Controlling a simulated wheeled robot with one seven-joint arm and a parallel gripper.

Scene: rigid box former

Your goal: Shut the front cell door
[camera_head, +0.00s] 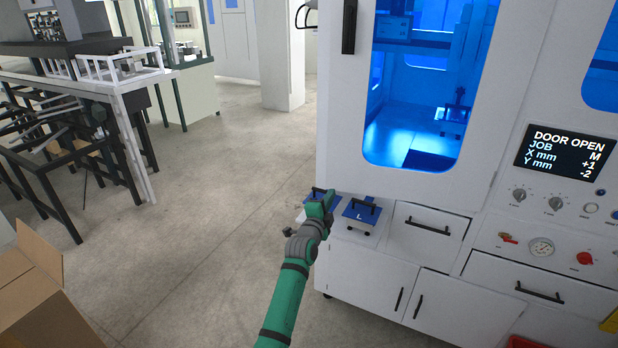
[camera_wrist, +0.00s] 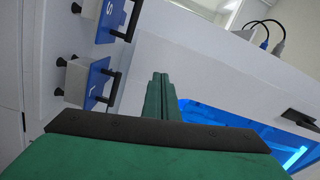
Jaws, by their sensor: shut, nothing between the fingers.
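The front cell door (camera_head: 344,130) is a white panel with a rounded window onto a blue-lit interior. Its black upright handle (camera_head: 349,27) is high on its left side. The display (camera_head: 564,151) reads DOOR OPEN; how wide the door stands is hard to judge. My gripper (camera_head: 325,196) is below the door's lower left corner, near the blue-topped blocks, apart from the handle. In the wrist view its fingers (camera_wrist: 160,92) are together and empty, with the white door panel (camera_wrist: 215,85) beyond and the blue window at right. A dark handle (camera_wrist: 293,117) shows at the right edge.
Blue-topped blocks with black handles, one marked L (camera_head: 361,213), sit on the ledge below the door. Drawers with black handles (camera_head: 428,226) are to the right. A cardboard box (camera_head: 40,285) and a dark rack (camera_head: 75,150) stand left. The floor between is clear.

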